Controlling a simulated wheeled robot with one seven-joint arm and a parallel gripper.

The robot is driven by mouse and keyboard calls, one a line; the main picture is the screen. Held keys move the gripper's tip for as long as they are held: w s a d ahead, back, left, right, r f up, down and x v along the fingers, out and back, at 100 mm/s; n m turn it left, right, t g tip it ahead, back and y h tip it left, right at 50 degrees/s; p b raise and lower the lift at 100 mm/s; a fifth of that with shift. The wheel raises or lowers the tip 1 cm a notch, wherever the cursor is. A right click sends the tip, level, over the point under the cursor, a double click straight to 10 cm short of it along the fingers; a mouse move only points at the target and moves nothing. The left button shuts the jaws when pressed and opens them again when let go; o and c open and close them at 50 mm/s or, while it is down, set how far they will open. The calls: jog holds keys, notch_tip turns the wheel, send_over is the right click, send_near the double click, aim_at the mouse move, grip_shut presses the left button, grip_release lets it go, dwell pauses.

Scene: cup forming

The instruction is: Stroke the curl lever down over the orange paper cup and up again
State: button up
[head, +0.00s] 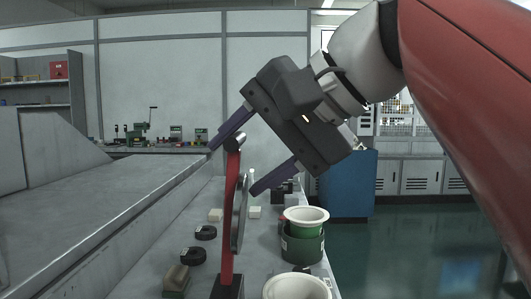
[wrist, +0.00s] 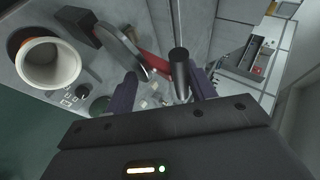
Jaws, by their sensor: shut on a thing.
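The curl lever (head: 229,225) is a red upright arm with a grey cylindrical handle at its top; the dark handle also shows in the wrist view (wrist: 180,68). My gripper (head: 232,168) is shut on the lever near the handle, its purple fingers on either side. It also shows in the wrist view (wrist: 163,88). A white-rimmed cup (wrist: 50,65) stands at upper left in the wrist view, with an orange-brown edge beside it. I cannot tell surely whether it is the orange paper cup. The lever stands upright in the head view.
A green cup (head: 305,217) with a wide white rim sits in a dark holder (head: 302,247). Another white rim (head: 297,288) is cut off at the bottom edge. Black round parts (head: 205,232) and small blocks lie on the grey bench. A grey ledge (head: 100,215) runs along the left.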

jog(key=v, duration=0.7)
jog(key=shift+s+d+r, duration=0.15)
jog(key=shift+d+r, duration=0.05)
jog(key=shift+d, duration=0.05)
jog(key=shift+d, duration=0.1)
